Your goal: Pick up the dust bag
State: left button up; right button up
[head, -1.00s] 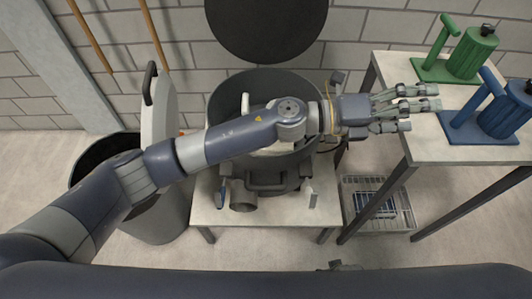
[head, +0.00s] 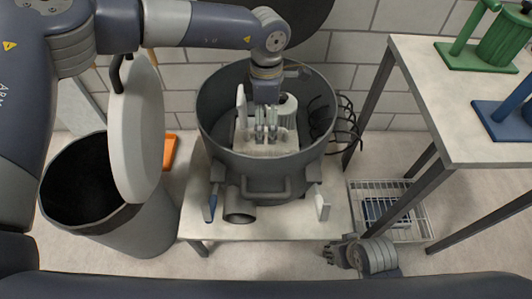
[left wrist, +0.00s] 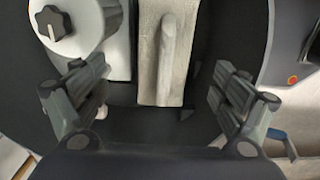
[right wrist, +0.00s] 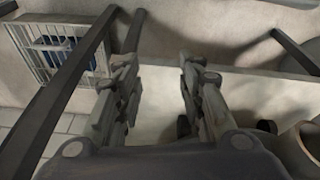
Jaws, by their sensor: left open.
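A pale block-like item with a raised ridge, which looks like the dust bag (head: 252,147), is inside the round grey drum (head: 221,155). It also shows in the left wrist view (left wrist: 148,60). My left gripper (head: 266,136) reaches down into the drum from above and is open. Its fingers (left wrist: 150,95) are spread wide on either side of the pale item's near end, with no clear contact. My right gripper (head: 332,252) is low at the front right, beside the stand. In the right wrist view its fingers (right wrist: 157,80) are apart with nothing between them.
A white cylinder with a dark knob (left wrist: 62,22) is beside the pale item in the drum. A dark bin (head: 150,225) with a raised pale lid (head: 140,135) stands left. A table (head: 440,110) with green and blue devices and a wire basket (head: 415,225) are right.

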aim_at(266, 139)
pick_arm(q)
notch_tip(266, 139, down, 4)
jog(key=shift+s+f+b, duration=0.15)
jog(key=shift+f+b, duration=0.15)
jog(key=shift+f, duration=1.1)
jog(key=shift+s+f+b, duration=0.1)
jog(key=shift+f+b, duration=0.15)
jog(key=shift+f, duration=1.1)
pick_arm(e)
jog(key=v, duration=0.4)
jog(key=shift+w+r, duration=0.3)
jog(key=shift+w, duration=0.05)
pick_arm(q)
jog(key=shift+c, duration=0.2)
jog(key=c, duration=1.8)
jog(key=shift+w+r, duration=0.1)
jog(key=shift+r, duration=0.05)
jog(key=shift+c, duration=0.5)
